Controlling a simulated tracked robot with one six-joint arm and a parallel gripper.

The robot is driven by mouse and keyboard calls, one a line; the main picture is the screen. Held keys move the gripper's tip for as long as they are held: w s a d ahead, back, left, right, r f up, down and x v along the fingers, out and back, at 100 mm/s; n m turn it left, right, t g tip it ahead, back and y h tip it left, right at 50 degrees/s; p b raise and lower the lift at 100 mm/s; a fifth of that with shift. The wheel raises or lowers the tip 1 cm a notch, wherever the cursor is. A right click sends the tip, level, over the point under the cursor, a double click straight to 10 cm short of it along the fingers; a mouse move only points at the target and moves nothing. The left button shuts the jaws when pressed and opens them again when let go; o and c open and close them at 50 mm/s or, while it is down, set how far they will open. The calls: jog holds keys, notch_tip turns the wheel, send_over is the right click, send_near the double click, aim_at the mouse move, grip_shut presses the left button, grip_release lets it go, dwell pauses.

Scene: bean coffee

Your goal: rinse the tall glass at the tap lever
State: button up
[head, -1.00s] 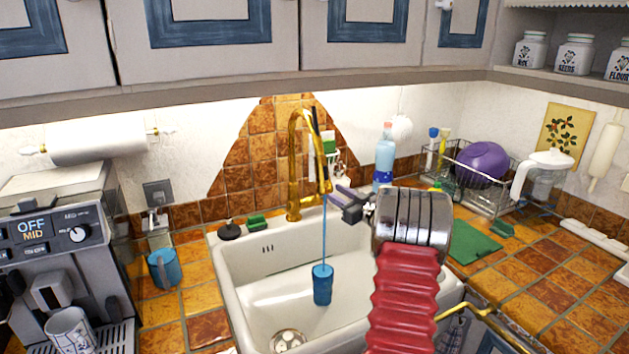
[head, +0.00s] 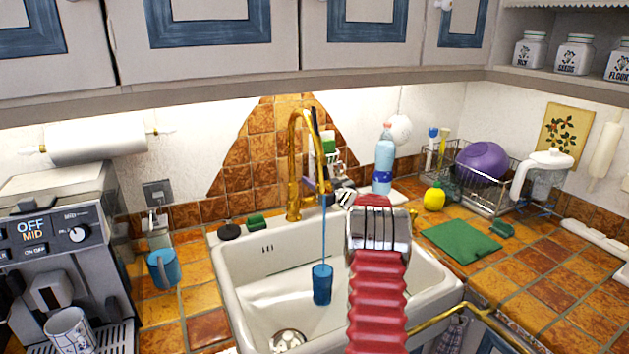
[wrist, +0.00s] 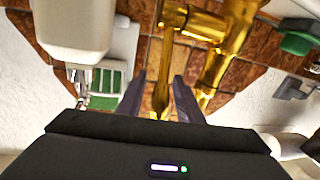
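The tall blue glass (head: 322,285) stands upright in the white sink (head: 258,268), and a thin blue stream of water (head: 324,237) runs from the gold tap (head: 294,165) into it. My gripper (head: 328,192) is at the tap's right side, above the glass; the head view shows its fingers poorly. In the wrist view my gripper (wrist: 158,85) is open, its dark fingers apart, with a thin gold tap part (wrist: 163,65), apparently the lever, between or beyond them. I cannot tell whether they touch it.
A coffee machine (head: 55,255) with a patterned mug (head: 70,330) stands at left, beside a blue cup (head: 164,270).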

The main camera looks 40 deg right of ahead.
jog(key=shift+w, duration=0.2)
jog(key=shift+c, duration=0.5)
grip_shut()
